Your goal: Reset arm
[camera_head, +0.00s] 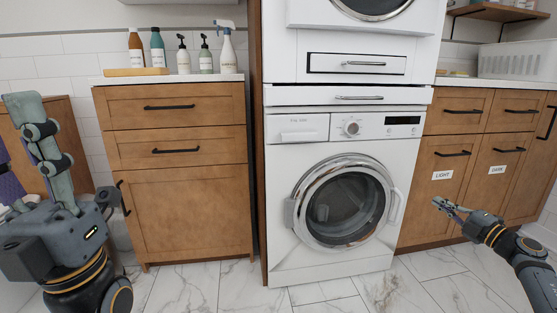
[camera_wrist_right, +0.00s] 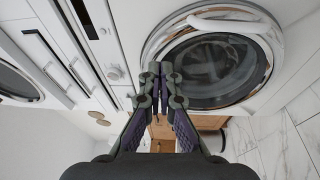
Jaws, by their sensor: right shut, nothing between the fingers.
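My right gripper (camera_head: 440,203) is at the right of the head view, in front of the lower cabinets and to the right of the washing machine. It points left, and its fingers are shut and empty. In the right wrist view its two fingertips (camera_wrist_right: 161,72) meet in front of the washer door and touch nothing that I can see. My left gripper (camera_head: 42,145) stands at the left edge of the head view with a finger pointing up. It is partly cut off by the frame edge, so its opening is unclear.
A white washing machine (camera_head: 285,200) with a round closed door (camera_head: 347,202) stands in the middle. Wooden cabinets flank it; the left one (camera_head: 185,210) carries several bottles (camera_head: 157,48). A white basket (camera_head: 515,61) is on the right counter. The marble floor (camera_head: 330,291) in front is clear.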

